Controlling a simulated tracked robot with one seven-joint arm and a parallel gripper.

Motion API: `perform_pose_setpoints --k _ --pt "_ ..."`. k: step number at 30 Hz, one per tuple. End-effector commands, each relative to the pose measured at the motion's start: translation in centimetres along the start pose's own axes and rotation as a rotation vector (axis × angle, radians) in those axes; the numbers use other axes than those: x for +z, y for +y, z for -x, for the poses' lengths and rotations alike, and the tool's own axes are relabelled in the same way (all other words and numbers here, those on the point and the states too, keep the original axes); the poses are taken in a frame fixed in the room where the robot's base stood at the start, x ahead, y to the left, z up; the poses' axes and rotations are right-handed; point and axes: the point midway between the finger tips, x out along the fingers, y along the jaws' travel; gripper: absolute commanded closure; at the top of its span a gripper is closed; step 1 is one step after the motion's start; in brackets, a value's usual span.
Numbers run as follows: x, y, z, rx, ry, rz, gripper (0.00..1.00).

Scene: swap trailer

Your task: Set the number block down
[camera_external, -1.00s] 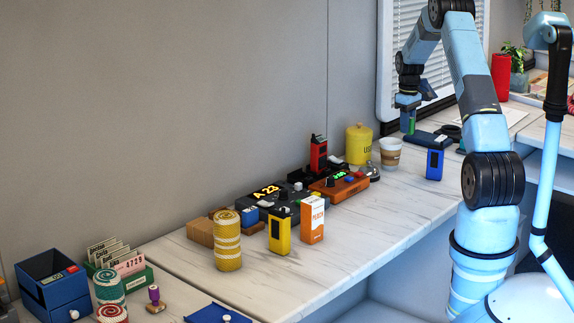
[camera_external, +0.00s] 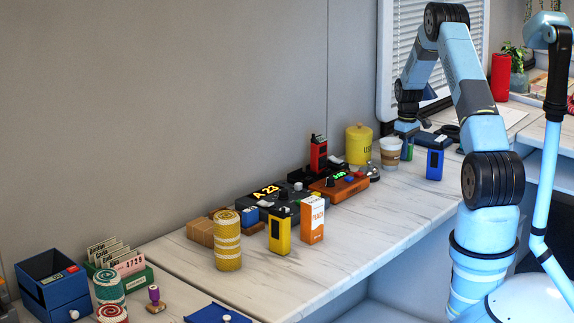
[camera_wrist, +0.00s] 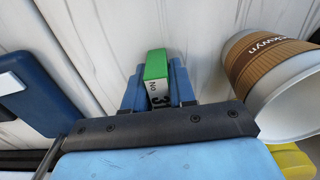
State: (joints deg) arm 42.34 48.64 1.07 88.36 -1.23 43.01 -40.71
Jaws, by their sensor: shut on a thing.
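The number block (camera_wrist: 157,68) is green on one side, with a white face carrying dark characters. My gripper (camera_wrist: 158,88) is shut on it, with a blue finger on each side, in the wrist view. In the external view my gripper (camera_external: 407,150) is low over the counter, between the paper cup and the blue device, and a green bit of the block shows at its fingers. I cannot tell whether the block touches the counter.
The paper cup (camera_wrist: 268,70) stands close on the right in the wrist view. A blue device (camera_external: 435,163) stands to the right of my gripper in the external view. A yellow canister (camera_external: 358,146) is at left. The counter front (camera_external: 390,200) is clear.

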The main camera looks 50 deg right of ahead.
Motion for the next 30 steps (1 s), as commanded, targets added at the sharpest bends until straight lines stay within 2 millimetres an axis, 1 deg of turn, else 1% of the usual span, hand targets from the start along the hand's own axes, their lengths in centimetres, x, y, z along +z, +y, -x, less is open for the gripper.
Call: perform_pose_setpoints --k 2,3,10,17,20,23,26,30 --pt "0.0 0.0 -0.2 0.0 0.0 0.0 1.0" --pt "0.0 0.0 -0.1 0.0 0.0 0.0 0.72" --pt "0.0 0.0 -0.1 0.0 0.0 0.0 0.5" --pt "0.0 0.0 -0.1 0.0 0.0 0.0 0.49" --pt "0.0 0.0 0.3 0.0 0.0 0.0 0.49" --pt "0.0 0.0 1.3 0.001 0.001 0.0 0.49" --pt "-0.1 0.0 2.9 0.002 0.002 0.0 0.49" --pt "0.0 0.0 5.7 0.001 0.002 0.0 0.49"
